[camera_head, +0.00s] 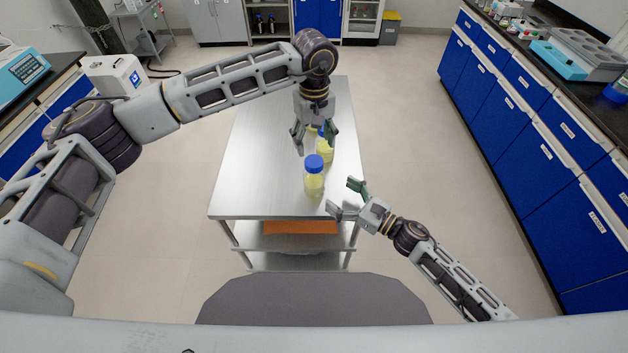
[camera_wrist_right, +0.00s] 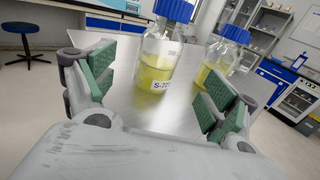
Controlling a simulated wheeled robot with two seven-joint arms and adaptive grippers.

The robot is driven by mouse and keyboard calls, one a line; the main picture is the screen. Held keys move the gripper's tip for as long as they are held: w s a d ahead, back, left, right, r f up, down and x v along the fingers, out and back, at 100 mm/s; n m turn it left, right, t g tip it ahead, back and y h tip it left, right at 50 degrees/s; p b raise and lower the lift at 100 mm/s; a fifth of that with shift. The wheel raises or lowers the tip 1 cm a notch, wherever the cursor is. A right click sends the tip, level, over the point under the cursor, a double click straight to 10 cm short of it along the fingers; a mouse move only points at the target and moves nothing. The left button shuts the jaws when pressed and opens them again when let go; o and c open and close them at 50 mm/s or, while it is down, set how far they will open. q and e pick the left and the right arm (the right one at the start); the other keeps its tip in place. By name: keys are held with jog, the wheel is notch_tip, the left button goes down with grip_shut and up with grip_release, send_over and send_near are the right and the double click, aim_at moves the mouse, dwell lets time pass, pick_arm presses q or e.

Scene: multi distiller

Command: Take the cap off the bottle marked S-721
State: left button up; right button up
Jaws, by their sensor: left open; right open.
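A clear bottle with yellow liquid and a blue cap (camera_head: 314,161) stands upright near the front of the metal cart. In the right wrist view this bottle (camera_wrist_right: 157,72) carries a label reading S-72, its last digit unclear, and its blue cap (camera_wrist_right: 174,10) is on. My right gripper (camera_head: 343,197) is open and empty, in front and to the right of the bottle, with its fingers pointing towards it. My left gripper (camera_head: 315,143) is open above the cart, behind the front bottle. A second blue-capped bottle (camera_head: 326,156) stands partly hidden by its fingers.
The metal cart top (camera_head: 260,165) is clear on its left side. The second bottle shows at right in the right wrist view (camera_wrist_right: 222,55). An orange item (camera_head: 300,227) lies on the lower shelf. Blue-drawer benches (camera_head: 520,130) line the right side.

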aim_at(313, 177)
jog(key=shift+x, duration=5.3)
jog(key=shift+c, duration=0.4)
pick_arm(q)
jog(key=shift+f, duration=0.1)
pick_arm(e)
grip_shut()
pick_arm(q)
jog(key=shift+m, duration=2.2)
jog(key=m, duration=0.4)
jog(key=shift+m, duration=0.3)
jog(key=shift+f, duration=3.95)
